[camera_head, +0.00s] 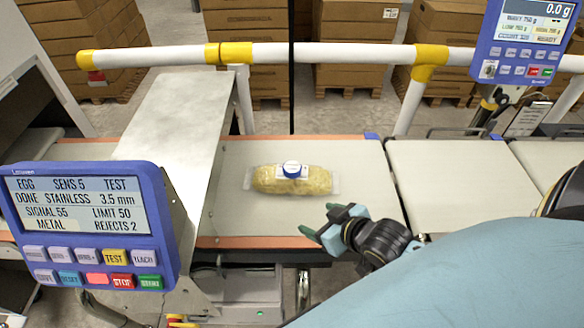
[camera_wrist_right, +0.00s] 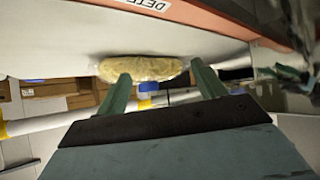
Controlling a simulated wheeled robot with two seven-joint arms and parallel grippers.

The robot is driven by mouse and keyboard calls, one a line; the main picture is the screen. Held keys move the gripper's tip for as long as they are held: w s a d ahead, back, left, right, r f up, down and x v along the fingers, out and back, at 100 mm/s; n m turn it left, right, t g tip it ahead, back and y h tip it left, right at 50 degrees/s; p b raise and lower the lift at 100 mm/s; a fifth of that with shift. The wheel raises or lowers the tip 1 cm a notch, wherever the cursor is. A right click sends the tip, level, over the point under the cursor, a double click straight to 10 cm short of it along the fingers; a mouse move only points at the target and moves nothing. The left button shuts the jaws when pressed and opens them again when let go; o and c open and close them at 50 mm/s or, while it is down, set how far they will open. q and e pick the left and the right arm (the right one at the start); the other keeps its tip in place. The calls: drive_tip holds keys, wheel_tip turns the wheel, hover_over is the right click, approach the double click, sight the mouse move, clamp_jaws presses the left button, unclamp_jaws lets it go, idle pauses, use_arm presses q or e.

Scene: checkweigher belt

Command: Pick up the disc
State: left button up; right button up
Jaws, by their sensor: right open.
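My right gripper (camera_head: 320,219) has green fingers and is open and empty. In the head view it is to the lower right of the bag, apart from it. Its fingers also show in the right wrist view (camera_wrist_right: 161,76). My left gripper is not in view.
The pale belt (camera_head: 350,205) is clear around the bag. A metal detector panel (camera_head: 85,228) stands at left, beside a metal hood (camera_head: 170,120). A white and yellow guard rail (camera_head: 330,54) runs behind, with cartons (camera_head: 355,20) beyond. A weigher display (camera_head: 525,42) is at upper right.

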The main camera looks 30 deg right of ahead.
sight(295, 169)
drive_tip(key=w+d+t, duration=0.1)
drive_tip(key=w+d+r+t+y, duration=0.1)
drive_tip(key=d, duration=0.1)
drive_tip(key=w+d+r+t+y, duration=0.1)
drive_tip(key=t, duration=0.1)
drive_tip(key=shift+w+d+r+n, duration=0.2)
drive_tip(key=shift+d+n, duration=0.1)
drive_tip(key=shift+d, duration=0.1)
drive_tip(key=shift+t+y, duration=0.3)
drive_tip(key=shift+t, duration=0.1)
drive_tip(key=x, duration=1.3)
drive_tip(key=shift+w+d+r, duration=0.3)
drive_tip(key=shift+w+d, duration=0.05)
drive_tip(key=shift+c, duration=0.3)
drive_tip(key=c, duration=1)
